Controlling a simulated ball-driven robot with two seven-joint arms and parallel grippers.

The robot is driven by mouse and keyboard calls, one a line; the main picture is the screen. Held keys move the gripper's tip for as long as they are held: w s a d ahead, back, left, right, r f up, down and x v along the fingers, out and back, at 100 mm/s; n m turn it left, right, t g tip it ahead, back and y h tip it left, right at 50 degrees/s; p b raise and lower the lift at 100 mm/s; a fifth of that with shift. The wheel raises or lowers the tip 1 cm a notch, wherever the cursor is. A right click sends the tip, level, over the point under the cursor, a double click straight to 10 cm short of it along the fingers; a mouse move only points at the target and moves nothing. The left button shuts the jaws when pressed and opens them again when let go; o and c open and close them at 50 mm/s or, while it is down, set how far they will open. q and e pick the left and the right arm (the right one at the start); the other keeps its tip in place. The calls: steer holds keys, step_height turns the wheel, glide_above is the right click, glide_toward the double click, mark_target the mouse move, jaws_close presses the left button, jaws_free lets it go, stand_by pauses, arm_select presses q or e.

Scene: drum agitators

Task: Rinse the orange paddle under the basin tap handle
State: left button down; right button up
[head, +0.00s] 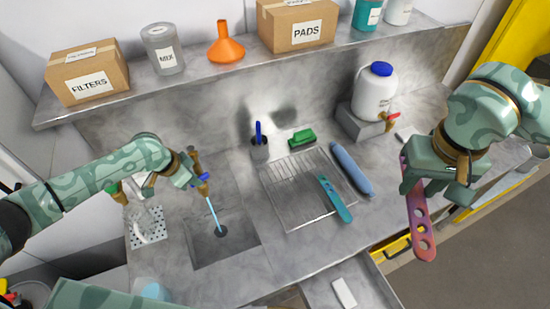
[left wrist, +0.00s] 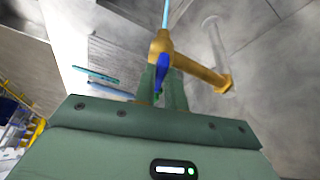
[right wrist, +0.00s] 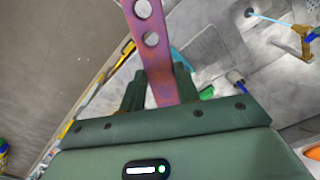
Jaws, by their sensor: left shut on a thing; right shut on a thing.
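The paddle (head: 419,220) is orange-red with purple-pink over much of it and has several round holes. My right gripper (head: 440,180) is shut on its upper end; the holed end hangs down at the right, away from the basin. It also shows in the right wrist view (right wrist: 152,50). My left gripper (head: 188,178) is shut on the blue handle (left wrist: 162,72) of the brass basin tap (left wrist: 190,62). A light blue stream (head: 213,212) runs from the tap into the sunken basin (head: 240,247), reaching its drain.
A green brush (head: 302,138) and a white jug (head: 374,92) with a red-handled tap stand behind. An open drawer (head: 375,285) juts out at front. A shelf with boxes runs above.

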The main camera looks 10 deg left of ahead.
arm_select(q)
steer(key=shift+w+r, duration=0.1)
steer(key=c, duration=1.5)
jaws_free()
steer(key=shift+o, duration=0.2)
steer(key=v, duration=1.2)
steer(key=shift+b, duration=0.35)
steer(key=shift+a, duration=0.1)
